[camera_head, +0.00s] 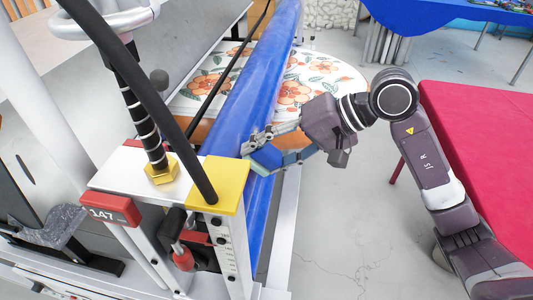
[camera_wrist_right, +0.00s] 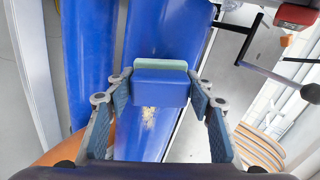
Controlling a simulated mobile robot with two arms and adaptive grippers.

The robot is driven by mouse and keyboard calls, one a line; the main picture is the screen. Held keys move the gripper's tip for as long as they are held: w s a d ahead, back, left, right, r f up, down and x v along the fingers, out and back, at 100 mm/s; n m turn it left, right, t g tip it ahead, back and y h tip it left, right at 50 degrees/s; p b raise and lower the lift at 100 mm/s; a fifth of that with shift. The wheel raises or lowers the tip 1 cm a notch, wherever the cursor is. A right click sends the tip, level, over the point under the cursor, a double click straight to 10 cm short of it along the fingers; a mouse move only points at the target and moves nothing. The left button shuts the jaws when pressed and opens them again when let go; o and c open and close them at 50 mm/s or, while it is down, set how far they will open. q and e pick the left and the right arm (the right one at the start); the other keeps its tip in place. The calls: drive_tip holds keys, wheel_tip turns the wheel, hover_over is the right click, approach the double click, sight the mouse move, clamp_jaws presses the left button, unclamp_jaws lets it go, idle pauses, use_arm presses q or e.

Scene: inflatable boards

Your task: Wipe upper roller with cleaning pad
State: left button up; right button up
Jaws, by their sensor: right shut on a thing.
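The upper roller (camera_head: 250,95) is a long blue cylinder running from the machine's near end towards the back in the head view. My right gripper (camera_head: 262,146) is beside its near part, shut on the cleaning pad (camera_head: 266,157). In the right wrist view, the cleaning pad (camera_wrist_right: 161,88) is a blue block with a pale green layer, held between the fingers of my right gripper (camera_wrist_right: 161,80). Behind it is a blue roller surface (camera_wrist_right: 165,35) with a yellowish-brown dirty patch (camera_wrist_right: 148,117). I cannot tell whether the pad touches the roller. My left gripper is out of view.
A second blue cylinder (camera_wrist_right: 88,60) runs parallel on the left in the wrist view. The machine's yellow-capped end post (camera_head: 218,186) and black hose are near the roller. A red table (camera_head: 490,130) stands at right. Grey floor (camera_head: 350,230) lies clear between.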

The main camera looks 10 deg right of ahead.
drive_tip(key=shift+b+x, duration=0.8)
drive_tip(key=shift+x, duration=0.2)
